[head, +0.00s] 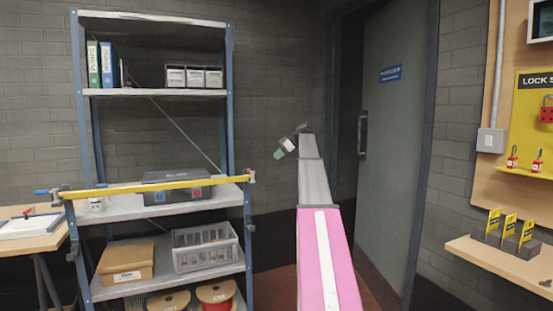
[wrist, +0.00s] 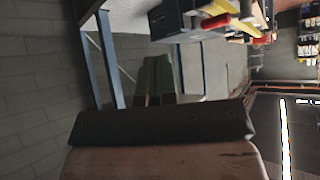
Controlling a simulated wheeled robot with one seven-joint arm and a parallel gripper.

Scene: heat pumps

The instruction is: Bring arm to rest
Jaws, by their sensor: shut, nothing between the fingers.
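My arm (head: 318,230), pink with a white stripe and grey further along, reaches up from the bottom of the head view. My gripper (head: 279,153) shows small at its far end, pointing down and left, with a pale green tip. It is in the air in front of the wall, between the shelf rack and the door. In the wrist view my gripper (wrist: 155,66) shows two dull green fingers close together, with nothing seen between them. The fingers look clear of the rack in both views.
A blue-framed shelf rack (head: 232,120) stands left of the arm, with a yellow bar (head: 150,188) across its front. A closed grey door (head: 395,150) is at right. A wooden ledge (head: 500,262) and a lockout board (head: 515,185) are further right. A workbench (head: 40,240) is at left.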

